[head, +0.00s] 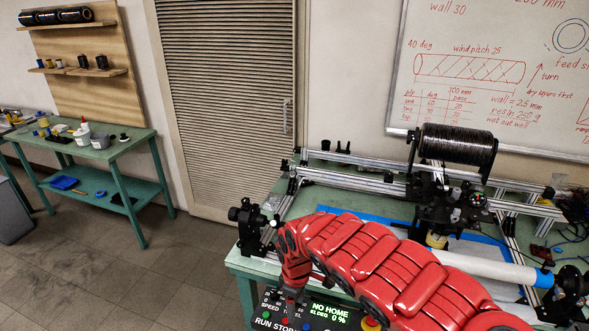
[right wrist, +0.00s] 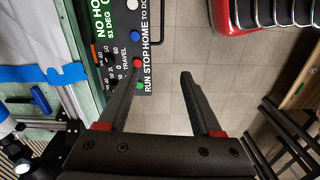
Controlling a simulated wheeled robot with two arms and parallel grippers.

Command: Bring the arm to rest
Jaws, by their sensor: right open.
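My right arm (head: 370,260), red and segmented, reaches from the lower right of the head view across the front of the winding machine and bends down at its far end. In the right wrist view my right gripper (right wrist: 160,71) is open, with nothing between its fingers and floor tiles behind them. Its left finger overlaps the edge of the control panel (right wrist: 148,20). In the head view the panel (head: 322,308) is partly behind the arm, and its display reads NO HOME. My left gripper is not in view.
The winding machine's frame (head: 350,180) with a black tow spool (head: 457,143) and a white tube (head: 480,267) fills the right bench. A side bench (head: 90,150) with bottles stands left. The floor (head: 130,275) between is clear.

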